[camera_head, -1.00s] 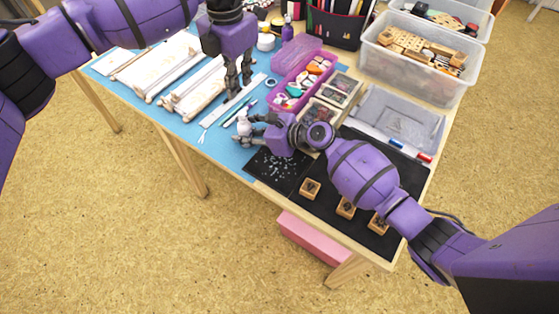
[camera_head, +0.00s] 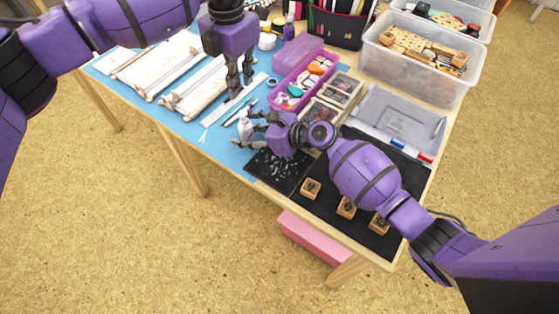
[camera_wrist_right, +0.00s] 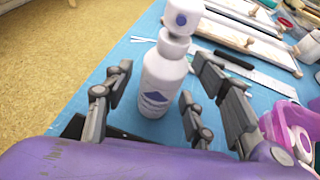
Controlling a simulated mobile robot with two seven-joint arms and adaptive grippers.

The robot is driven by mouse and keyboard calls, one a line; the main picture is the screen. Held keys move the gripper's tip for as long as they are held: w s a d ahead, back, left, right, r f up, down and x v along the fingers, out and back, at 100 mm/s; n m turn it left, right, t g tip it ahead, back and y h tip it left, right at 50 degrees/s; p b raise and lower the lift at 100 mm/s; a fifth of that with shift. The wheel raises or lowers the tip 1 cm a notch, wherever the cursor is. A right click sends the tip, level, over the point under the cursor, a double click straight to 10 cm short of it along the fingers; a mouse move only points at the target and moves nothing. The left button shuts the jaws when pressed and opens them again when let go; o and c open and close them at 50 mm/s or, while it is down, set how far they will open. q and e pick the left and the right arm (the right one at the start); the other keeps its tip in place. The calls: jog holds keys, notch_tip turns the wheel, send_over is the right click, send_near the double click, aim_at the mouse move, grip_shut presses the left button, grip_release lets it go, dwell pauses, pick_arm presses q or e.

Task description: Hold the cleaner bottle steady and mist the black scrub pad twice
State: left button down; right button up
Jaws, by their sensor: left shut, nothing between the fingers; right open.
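The white cleaner bottle (camera_wrist_right: 160,85), with blue markings, stands upright in the right wrist view. It also shows small in the head view (camera_head: 244,126), partly hidden by my right gripper (camera_head: 256,128). My right gripper (camera_wrist_right: 157,95) is open, with its fingers on either side of the bottle and visible gaps between. The black scrub pad (camera_head: 274,172), flecked with white specks, lies at the table's front edge, just below my right gripper in the picture. My left gripper (camera_head: 240,90) is shut and empty, above the blue mat behind the bottle.
White wooden racks (camera_head: 180,64) fill the left of the blue mat (camera_head: 218,148). A purple case (camera_head: 302,80) and clear boxes (camera_head: 343,88) stand behind my right gripper. Wooden stamps (camera_head: 311,188) sit on a dark mat (camera_head: 325,208) at right, under my right arm.

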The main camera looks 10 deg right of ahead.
jog(key=v, duration=1.2)
jog(key=shift+f, duration=0.1)
